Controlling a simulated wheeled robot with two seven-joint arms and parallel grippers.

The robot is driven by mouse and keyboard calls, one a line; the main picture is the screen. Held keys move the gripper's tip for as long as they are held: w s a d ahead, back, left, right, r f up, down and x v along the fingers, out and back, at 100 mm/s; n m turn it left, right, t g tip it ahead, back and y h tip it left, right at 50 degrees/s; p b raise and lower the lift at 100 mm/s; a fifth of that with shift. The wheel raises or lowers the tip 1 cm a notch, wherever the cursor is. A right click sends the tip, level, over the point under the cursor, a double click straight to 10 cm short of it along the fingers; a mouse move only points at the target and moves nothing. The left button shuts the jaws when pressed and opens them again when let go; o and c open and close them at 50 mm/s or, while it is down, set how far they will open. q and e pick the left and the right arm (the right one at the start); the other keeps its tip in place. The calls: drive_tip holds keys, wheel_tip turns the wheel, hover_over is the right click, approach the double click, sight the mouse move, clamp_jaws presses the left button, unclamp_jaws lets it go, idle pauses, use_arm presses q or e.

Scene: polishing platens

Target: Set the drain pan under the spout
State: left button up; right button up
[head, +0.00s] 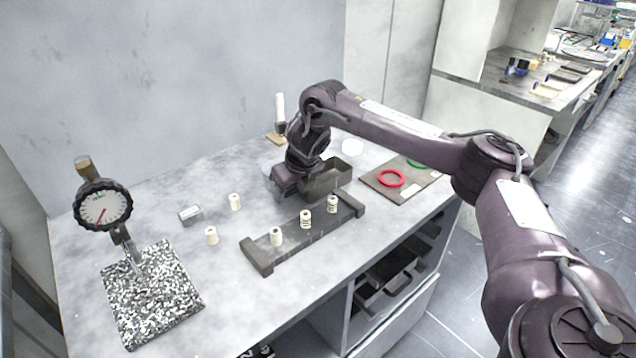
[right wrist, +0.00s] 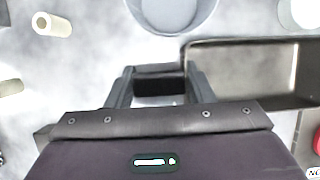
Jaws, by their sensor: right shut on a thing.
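The drain pan (head: 335,180) looks like a dark, open rectangular tray on the grey bench behind the long dark rack. In the right wrist view the pan (right wrist: 255,42) lies to the right, with a pale inside. My right gripper (head: 291,188) is low at the pan's left end. In the right wrist view its fingers (right wrist: 160,82) are shut on a dark block at the pan's left side, apparently its handle. I cannot make out a spout for certain; a white cylinder with a dark lower part (head: 280,112) stands behind my right wrist. My left gripper is out of view.
The dark rack (head: 300,238) holds several cream cylinders in front of the pan. A board (head: 385,194) with a red ring (head: 391,178) lies right. A dial gauge (head: 103,207) stands left on a speckled plate. A round grey vessel (right wrist: 170,12) sits close beyond my fingers.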

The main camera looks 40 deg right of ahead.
drive_tip(key=shift+c, duration=1.3)
drive_tip(key=shift+r, duration=0.1)
